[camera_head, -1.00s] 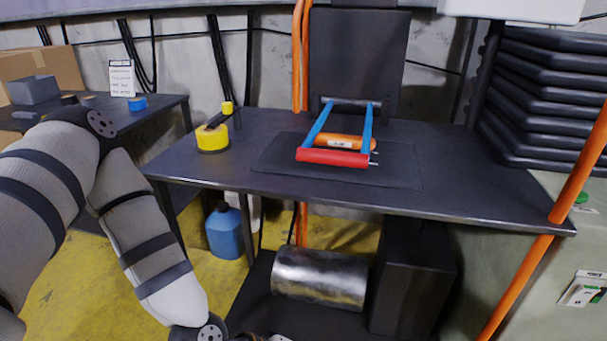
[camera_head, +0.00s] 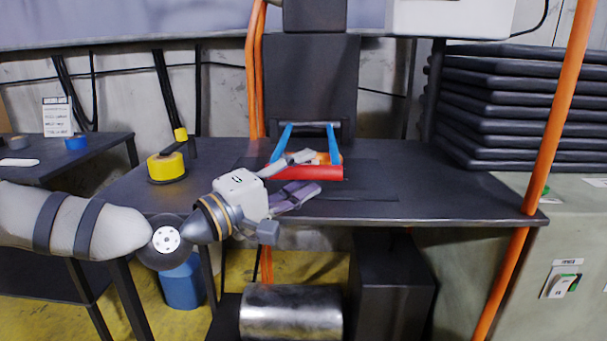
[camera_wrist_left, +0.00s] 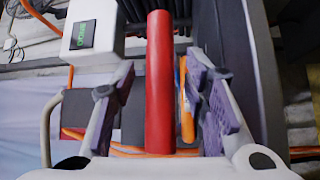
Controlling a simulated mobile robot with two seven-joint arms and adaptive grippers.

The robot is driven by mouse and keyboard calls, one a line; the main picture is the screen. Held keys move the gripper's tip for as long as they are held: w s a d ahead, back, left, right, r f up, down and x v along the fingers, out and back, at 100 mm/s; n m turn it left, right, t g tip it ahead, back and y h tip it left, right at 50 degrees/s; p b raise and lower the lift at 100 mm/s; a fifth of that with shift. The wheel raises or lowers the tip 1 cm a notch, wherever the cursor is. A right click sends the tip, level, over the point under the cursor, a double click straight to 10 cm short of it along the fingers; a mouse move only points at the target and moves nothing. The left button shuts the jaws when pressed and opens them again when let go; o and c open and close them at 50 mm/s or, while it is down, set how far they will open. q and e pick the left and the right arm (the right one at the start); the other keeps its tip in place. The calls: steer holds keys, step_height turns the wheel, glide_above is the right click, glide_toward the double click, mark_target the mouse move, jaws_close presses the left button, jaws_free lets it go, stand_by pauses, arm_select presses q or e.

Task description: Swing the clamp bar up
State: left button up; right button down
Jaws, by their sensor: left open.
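The clamp bar's red handle (camera_head: 325,173) lies low across the front of two blue arms (camera_head: 334,145) on the dark bench. Its pivot end is at the back, near a dark upright panel. My left gripper (camera_head: 309,174) is open at the left part of the red handle, and its fingers partly cover it. In the left wrist view the red handle (camera_wrist_left: 160,85) runs between the two spread finger pads, with a gap visible on each side. An orange cylinder (camera_head: 322,157) lies behind the handle, partly hidden by the gripper. My right gripper is not in view.
A yellow tape-like roll (camera_head: 166,167) stands on the bench's left side. Orange hoses (camera_head: 254,80) hang behind, and an orange pole (camera_head: 556,120) stands at the right. Stacked black slabs (camera_head: 520,110) are at the back right. The bench's front right (camera_head: 450,195) is clear.

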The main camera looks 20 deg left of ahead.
arm_select(q)
steer(key=shift+w+d, duration=0.25)
steer(key=shift+w, duration=0.15)
